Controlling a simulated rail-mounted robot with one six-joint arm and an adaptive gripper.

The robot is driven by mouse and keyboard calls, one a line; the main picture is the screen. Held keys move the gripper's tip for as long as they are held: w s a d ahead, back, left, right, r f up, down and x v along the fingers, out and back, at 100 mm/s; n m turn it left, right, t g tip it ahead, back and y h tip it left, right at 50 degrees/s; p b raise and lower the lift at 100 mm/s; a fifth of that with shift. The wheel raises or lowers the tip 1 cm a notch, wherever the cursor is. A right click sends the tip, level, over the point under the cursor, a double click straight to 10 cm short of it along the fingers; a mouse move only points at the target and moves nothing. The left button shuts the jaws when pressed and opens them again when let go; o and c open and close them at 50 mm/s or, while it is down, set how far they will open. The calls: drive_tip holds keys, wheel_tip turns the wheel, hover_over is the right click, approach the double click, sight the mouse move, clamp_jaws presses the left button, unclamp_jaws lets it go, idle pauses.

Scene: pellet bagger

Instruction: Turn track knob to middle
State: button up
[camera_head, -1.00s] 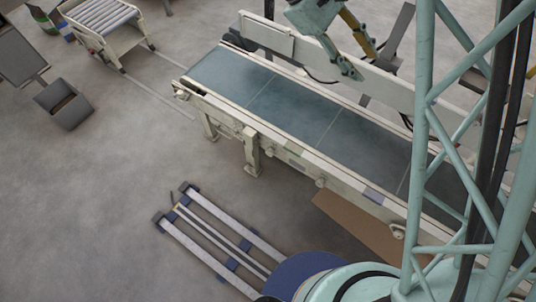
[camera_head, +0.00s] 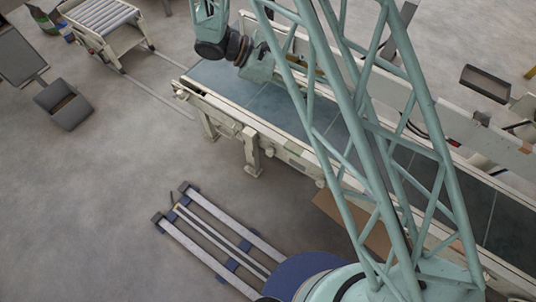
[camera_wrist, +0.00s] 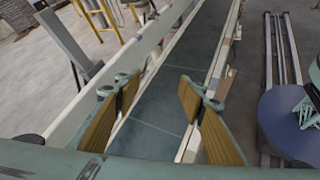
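The long conveyor (camera_head: 215,78) has a dark belt and pale side rails. Small pale round fittings, such as this knob-like one (camera_head: 320,183), sit on its near side; I cannot tell which is the track knob. In the wrist view my gripper (camera_wrist: 157,83) is open and empty, its two brown-padded fingers wide apart above the belt (camera_wrist: 155,105). The near side rail (camera_wrist: 215,68) runs just beyond the right finger, with small fittings too small to identify. In the head view my wrist is over the belt's left end, and the fingers are not clear.
A roller table (camera_head: 100,15) stands at the top left, with a grey bin (camera_head: 65,105) below it. A grey tray (camera_head: 485,82) is beyond the conveyor at the right. A brown board (camera_head: 335,211) lies by the near side. Open floor lies left of the conveyor.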

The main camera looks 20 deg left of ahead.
drive_tip(key=s+a+f+n+t+y, duration=0.1)
drive_tip(key=s+a+f+n+t, duration=0.4)
drive_tip(key=f, duration=0.7)
drive_tip(key=s+a+f+n+t+b, duration=0.1)
drive_tip(key=a+f+n+t, duration=0.15)
drive_tip(key=a+f, duration=0.65)
drive_tip(key=s+a+f+n+t+y, duration=0.1)
drive_tip(key=s+a+f+n+t, duration=0.25)
drive_tip(key=f, duration=1.05)
drive_tip(key=n+t+y, duration=0.3)
drive_tip(key=n+y, duration=0.1)
drive_tip(key=n, duration=0.2)
approach(268, 154)
drive_tip(key=v, duration=0.2)
drive_tip(key=r+v, duration=0.1)
drive_tip(key=v, duration=0.1)
drive_tip(key=shift+d, duration=0.15)
drive_tip(key=shift+w, duration=0.1)
drive_tip(key=shift+b+x, duration=1.4)
drive_tip(key=shift+x, duration=5.4)
drive_tip(key=shift+f, duration=0.2)
drive_tip(key=shift+c, duration=0.7)
drive_tip(key=c, duration=0.7)
